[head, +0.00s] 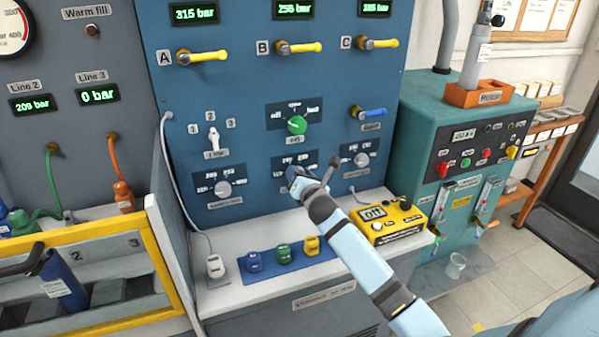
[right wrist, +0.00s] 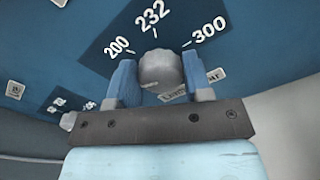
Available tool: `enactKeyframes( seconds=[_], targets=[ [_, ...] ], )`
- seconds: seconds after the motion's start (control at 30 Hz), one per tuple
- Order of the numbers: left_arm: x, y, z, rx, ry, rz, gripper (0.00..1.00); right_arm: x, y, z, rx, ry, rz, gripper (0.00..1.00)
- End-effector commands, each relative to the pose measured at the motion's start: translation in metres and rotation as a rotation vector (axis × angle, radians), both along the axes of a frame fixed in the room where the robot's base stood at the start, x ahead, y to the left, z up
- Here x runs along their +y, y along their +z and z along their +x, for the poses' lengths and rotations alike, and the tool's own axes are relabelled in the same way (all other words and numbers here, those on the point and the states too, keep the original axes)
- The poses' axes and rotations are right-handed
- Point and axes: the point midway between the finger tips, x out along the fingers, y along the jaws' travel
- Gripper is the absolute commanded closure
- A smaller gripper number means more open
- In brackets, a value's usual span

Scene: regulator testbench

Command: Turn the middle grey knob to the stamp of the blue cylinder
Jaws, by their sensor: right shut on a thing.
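Three grey knobs sit low on the blue panel: a left one (head: 223,188), a right one (head: 361,160) and a middle one. The middle grey knob (right wrist: 160,70) shows in the right wrist view below the marks 200, 232 and 300. My right gripper (head: 295,176) is shut on it, one blue finger at each side, and covers it in the head view. The knob's pointer is not clear. The blue cylinder (head: 64,280) lies tilted in a yellow-framed rack at the left. Its white label is too small to read. My left gripper is not in view.
A green knob (head: 297,125) is above the middle knob. A yellow meter (head: 389,221) stands on the bench right of my right arm. Small blue, green and yellow items stand on a blue mat (head: 316,254). A teal machine (head: 420,130) is at the right.

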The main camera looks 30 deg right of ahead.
Motion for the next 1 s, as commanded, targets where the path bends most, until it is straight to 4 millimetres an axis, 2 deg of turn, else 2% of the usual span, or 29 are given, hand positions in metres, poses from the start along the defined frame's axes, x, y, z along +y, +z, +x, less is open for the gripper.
enactKeyframes(
  seconds=[0.63, 1.0],
  targets=[
    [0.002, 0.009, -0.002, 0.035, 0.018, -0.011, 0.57, -0.002, 0.000, -0.001, -0.144, -0.001, 0.598, 0.78],
    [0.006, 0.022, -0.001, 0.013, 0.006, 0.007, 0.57, -0.002, -0.001, -0.001, -0.225, -0.002, 0.940, 0.78]
  ],
)
